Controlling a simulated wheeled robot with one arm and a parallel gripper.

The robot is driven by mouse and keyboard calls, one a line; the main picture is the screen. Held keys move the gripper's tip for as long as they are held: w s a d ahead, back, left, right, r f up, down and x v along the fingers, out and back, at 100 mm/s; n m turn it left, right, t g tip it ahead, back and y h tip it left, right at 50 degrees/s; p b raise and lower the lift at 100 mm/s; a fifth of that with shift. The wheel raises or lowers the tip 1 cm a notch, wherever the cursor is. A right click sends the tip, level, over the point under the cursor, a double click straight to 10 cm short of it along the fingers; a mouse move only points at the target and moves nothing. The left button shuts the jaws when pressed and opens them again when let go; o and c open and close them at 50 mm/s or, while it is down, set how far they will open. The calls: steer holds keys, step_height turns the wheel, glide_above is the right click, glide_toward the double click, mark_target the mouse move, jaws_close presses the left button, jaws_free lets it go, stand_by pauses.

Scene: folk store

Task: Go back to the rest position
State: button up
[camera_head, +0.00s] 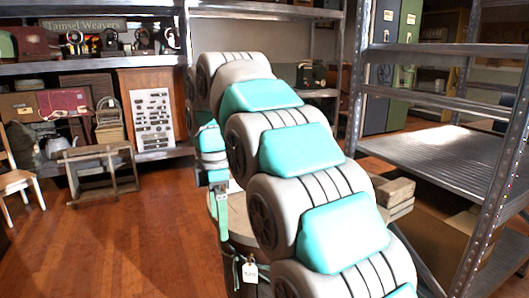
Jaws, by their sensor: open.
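My arm, grey with teal pads, runs from the lower right up to the top middle and bends down on its far side. My gripper (219,200) hangs at the end of it, pointing down, left of the arm. It is open, and nothing shows between its fingers. It is over or in front of a round, pale-topped stand (238,222), which the arm partly hides. Whether the gripper touches the stand I cannot tell.
A paper tag (250,271) hangs on the stand's front. A metal shelf rack (440,158) is close on the right, with stacked blocks (396,192) beside the arm. A wooden frame (100,172) and a chair (18,182) stand left. The wooden floor (130,240) at front left is clear.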

steer(key=s+d+f+m+g, duration=0.1)
steer(key=s+d+f+m, duration=0.2)
steer(key=s+d+m, duration=0.4)
steer(key=s+d+f+m, duration=0.3)
steer(key=s+d+m, duration=0.15)
steer(key=d, duration=0.45)
steer(key=s+d+f+m, duration=0.4)
steer(key=s+f+m, duration=0.1)
steer(key=s, duration=0.4)
steer(key=s+d+f+m, duration=0.4)
steer(key=s+f+m, duration=0.1)
steer(key=s, duration=0.5)
steer(key=shift+s+d+f+g, duration=0.25)
steer(key=shift+d+f+g, duration=0.15)
steer(key=shift+f, duration=0.2)
